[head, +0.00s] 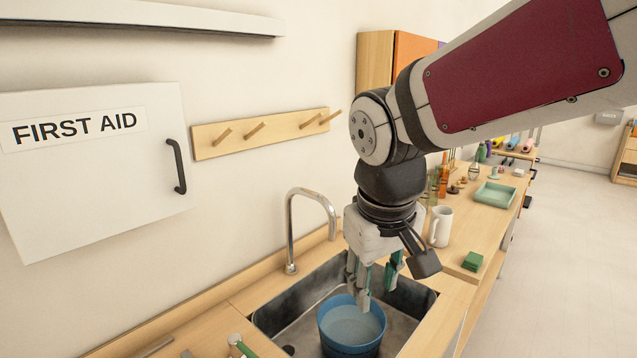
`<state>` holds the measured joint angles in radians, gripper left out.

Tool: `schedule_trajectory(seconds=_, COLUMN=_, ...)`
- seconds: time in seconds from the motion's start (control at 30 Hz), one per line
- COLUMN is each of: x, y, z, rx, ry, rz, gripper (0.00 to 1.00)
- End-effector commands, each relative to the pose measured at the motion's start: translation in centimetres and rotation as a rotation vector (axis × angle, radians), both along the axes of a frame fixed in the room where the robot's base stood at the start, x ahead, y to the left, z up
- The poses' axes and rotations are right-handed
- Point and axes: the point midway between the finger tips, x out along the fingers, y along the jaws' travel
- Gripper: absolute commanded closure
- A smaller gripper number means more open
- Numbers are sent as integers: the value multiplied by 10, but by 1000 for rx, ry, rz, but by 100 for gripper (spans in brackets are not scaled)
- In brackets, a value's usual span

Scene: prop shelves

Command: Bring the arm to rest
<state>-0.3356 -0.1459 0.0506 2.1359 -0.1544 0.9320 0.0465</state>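My gripper (375,280) hangs from my arm over the sink, its fingers pointing down. Its green-padded fingers stand apart, with nothing seen between them. The fingertips are above or just in front of the rim of a blue bucket (352,338); I cannot tell whether they touch it. My arm reaches in from the upper right and bends down at the wrist.
The bucket stands in a metal sink (283,325) with a curved faucet (291,230) to the left. A white mug (441,227), green sponge-like block (472,261) and green tray (494,194) stand on the counter. A FIRST AID cabinet (100,190) and peg rack (262,132) are on the wall.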

Motion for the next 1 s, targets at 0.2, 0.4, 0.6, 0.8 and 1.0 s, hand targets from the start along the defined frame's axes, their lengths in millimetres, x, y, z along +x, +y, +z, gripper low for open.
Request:
schedule_trajectory(seconds=0.2, x=-59, y=-66, z=18, rx=74, ry=-77, rz=-174, gripper=67)
schedule_trajectory(seconds=0.4, x=-110, y=-100, z=16, rx=134, ry=-143, rz=-307, gripper=67)
schedule_trajectory(seconds=0.6, x=-137, y=-112, z=8, rx=166, ry=-181, rz=-375, gripper=67)
schedule_trajectory(seconds=0.8, x=-142, y=-114, z=7, rx=171, ry=-188, rz=-387, gripper=67)
schedule_trajectory(seconds=1.0, x=-141, y=-114, z=7, rx=170, ry=-188, rz=-386, gripper=67)
